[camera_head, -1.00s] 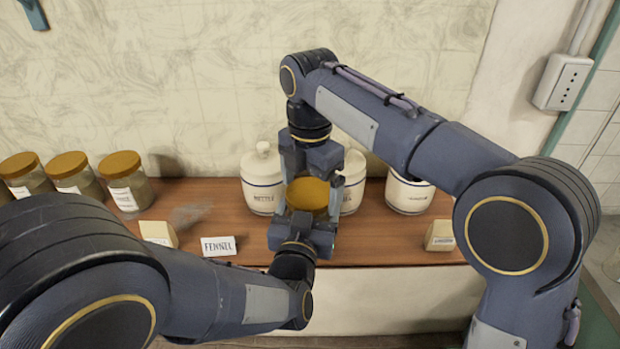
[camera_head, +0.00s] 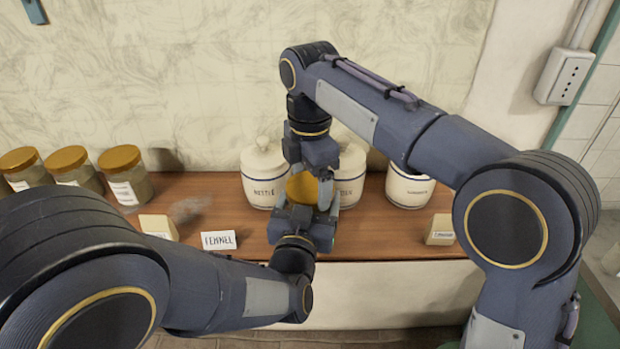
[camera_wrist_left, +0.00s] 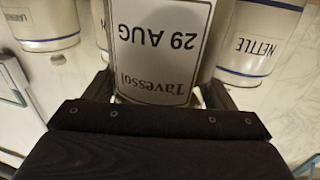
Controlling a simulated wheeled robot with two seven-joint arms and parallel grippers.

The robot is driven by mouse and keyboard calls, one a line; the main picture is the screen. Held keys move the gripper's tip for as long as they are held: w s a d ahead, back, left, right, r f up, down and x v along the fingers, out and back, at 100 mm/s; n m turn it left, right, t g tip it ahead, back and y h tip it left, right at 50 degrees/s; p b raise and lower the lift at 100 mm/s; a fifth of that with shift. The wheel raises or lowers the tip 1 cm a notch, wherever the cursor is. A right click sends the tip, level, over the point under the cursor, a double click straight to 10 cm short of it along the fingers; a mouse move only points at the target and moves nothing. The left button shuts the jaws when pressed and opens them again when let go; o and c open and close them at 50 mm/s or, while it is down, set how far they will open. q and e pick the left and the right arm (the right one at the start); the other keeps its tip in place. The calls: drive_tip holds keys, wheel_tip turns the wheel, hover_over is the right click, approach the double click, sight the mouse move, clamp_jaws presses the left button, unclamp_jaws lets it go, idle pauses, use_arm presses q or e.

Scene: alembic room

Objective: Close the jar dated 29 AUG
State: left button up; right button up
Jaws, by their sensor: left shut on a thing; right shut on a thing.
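The jar dated 29 AUG (camera_wrist_left: 160,50) fills the middle of the left wrist view, its label reading "Tavessol 29 AUG" upside down. My left gripper (camera_wrist_left: 155,95) is shut on it, one finger on each side. In the head view its ochre lid (camera_head: 301,189) shows between the grippers; the jar body is mostly hidden. My right gripper (camera_head: 309,168) comes from above and is shut on the lid, one finger crossing its right side. I cannot tell how the lid sits on the rim.
White canisters stand close behind: nettle (camera_head: 264,180), a middle one (camera_head: 352,178) and a right one (camera_head: 409,188). Several ochre-lidded jars (camera_head: 126,178) stand at left. A FENNEL card (camera_head: 218,240) and pale blocks (camera_head: 158,227) (camera_head: 440,230) lie near the counter's (camera_head: 390,250) front edge.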

drive_tip(key=o, duration=1)
drive_tip(key=shift+o, duration=0.2)
drive_tip(key=shift+r, duration=2.25)
drive_tip(key=shift+a+r+n, duration=0.25)
drive_tip(key=shift+r+n, duration=0.7)
drive_tip(key=shift+n, duration=0.05)
drive_tip(key=shift+d+r+n, duration=0.25)
drive_tip(key=shift+r+n, duration=0.35)
drive_tip(key=shift+r, duration=0.2)
drive_tip(key=shift+f, duration=0.15)
drive_tip(key=shift+f, duration=3.85)
